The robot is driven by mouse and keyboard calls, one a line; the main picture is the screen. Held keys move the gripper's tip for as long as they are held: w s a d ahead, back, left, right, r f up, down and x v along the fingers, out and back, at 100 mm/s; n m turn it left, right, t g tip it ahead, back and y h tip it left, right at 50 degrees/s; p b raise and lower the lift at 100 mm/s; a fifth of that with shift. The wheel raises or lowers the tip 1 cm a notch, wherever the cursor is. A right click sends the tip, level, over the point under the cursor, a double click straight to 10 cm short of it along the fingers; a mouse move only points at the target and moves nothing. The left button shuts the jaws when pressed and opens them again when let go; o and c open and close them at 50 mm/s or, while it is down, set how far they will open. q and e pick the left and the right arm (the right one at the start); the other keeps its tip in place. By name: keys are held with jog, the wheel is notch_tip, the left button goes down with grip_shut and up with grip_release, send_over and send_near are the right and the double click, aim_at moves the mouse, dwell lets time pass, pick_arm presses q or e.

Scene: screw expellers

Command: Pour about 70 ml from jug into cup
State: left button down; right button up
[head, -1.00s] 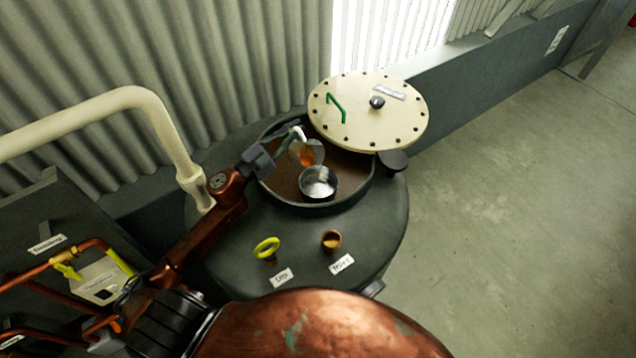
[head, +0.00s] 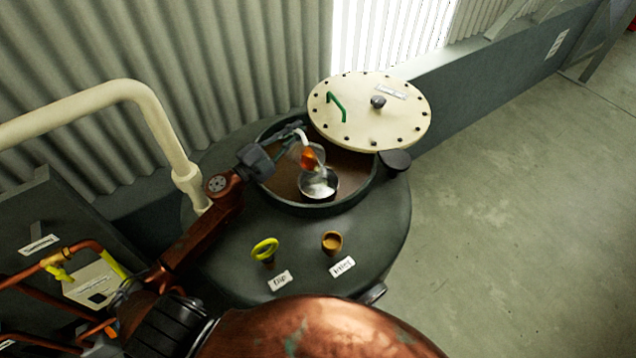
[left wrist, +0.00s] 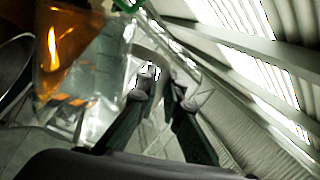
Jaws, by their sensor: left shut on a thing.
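The jug (head: 313,157) is clear with orange liquid in it. It is tilted over the metal cup (head: 319,183), its lower end close to the cup's rim. The cup stands upright inside the round opening of the dark tank. My left gripper (head: 301,134) is shut on the jug's pale handle. In the left wrist view the gripper's fingers (left wrist: 162,88) close at the handle, and the orange liquid (left wrist: 62,45) lies toward one side of the jug. Whether liquid is in the cup cannot be made out. My right gripper is not in view.
The tank (head: 375,235) has a raised rim around the opening. A cream bolted lid (head: 365,112) with a green handle stands open behind it. A yellow ring (head: 265,249) and a small brown cup-shaped piece (head: 332,242) sit on the tank top in front.

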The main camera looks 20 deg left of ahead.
pick_arm(q)
jog(key=shift+s+d+r+m, duration=0.15)
jog(key=shift+d+r+m, duration=0.1)
jog(key=shift+m, duration=0.15)
jog(key=shift+s+d+r+m+h+b, duration=0.2)
jog(key=shift+d+r+m+h+b, duration=0.15)
jog(key=shift+m+b, duration=0.3)
dwell(1.1)
jog(key=shift+d+m, duration=0.25)
dwell(0.3)
jog(key=shift+a+r+n+p, duration=0.1)
jog(key=shift+a+n+p, duration=0.2)
jog(key=shift+n, duration=0.1)
jog(key=a+n+p, duration=0.1)
jog(key=w+n+y+p, duration=0.1)
jog(key=n+p, duration=0.1)
jog(key=shift+a+f, duration=0.2)
jog(key=shift+a, duration=0.15)
jog(key=shift+f, duration=0.4)
